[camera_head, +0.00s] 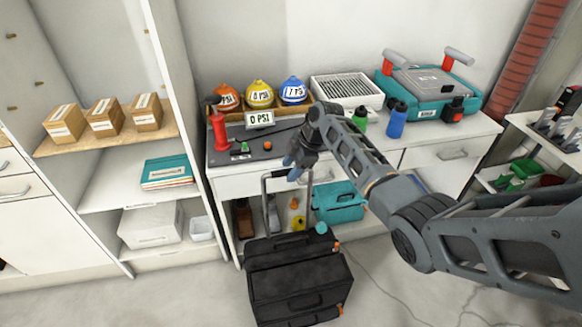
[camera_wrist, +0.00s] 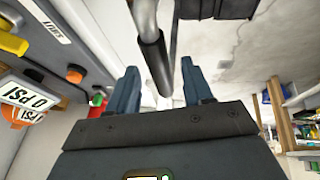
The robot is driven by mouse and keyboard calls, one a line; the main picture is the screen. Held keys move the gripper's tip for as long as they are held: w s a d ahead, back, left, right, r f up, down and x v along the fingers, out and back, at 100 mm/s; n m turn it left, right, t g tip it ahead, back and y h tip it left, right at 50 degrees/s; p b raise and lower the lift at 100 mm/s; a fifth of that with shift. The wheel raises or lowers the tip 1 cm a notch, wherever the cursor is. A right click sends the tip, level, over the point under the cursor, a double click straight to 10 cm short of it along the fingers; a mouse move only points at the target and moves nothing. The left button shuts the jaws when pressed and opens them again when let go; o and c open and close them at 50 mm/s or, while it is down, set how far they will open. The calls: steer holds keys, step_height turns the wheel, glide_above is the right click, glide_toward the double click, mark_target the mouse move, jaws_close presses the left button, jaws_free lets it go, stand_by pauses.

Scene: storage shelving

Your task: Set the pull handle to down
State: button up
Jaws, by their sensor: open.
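The pull handle (camera_head: 266,205) is a grey tube frame standing raised out of the black rolling case (camera_head: 300,290) on the floor. In the wrist view, its dark grip (camera_wrist: 153,62) and bent grey tube show between the two blue fingers. My gripper (camera_head: 297,163) is open at the top of the handle, with its fingers (camera_wrist: 159,75) on either side of the grip. I see gaps beside the grip, and I cannot tell whether either finger touches it. My gripper hides part of the handle's top in the head view.
A white workbench (camera_head: 232,186) stands just behind the handle, with a red pump (camera_head: 219,130), a 0 PSI sign (camera_head: 259,119) and bottles on top. A teal toolbox (camera_head: 339,203) sits on the shelf below. Open floor lies left of the case.

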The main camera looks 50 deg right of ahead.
jaws_close()
stand_by(0.5)
steer(key=shift+f, duration=0.1)
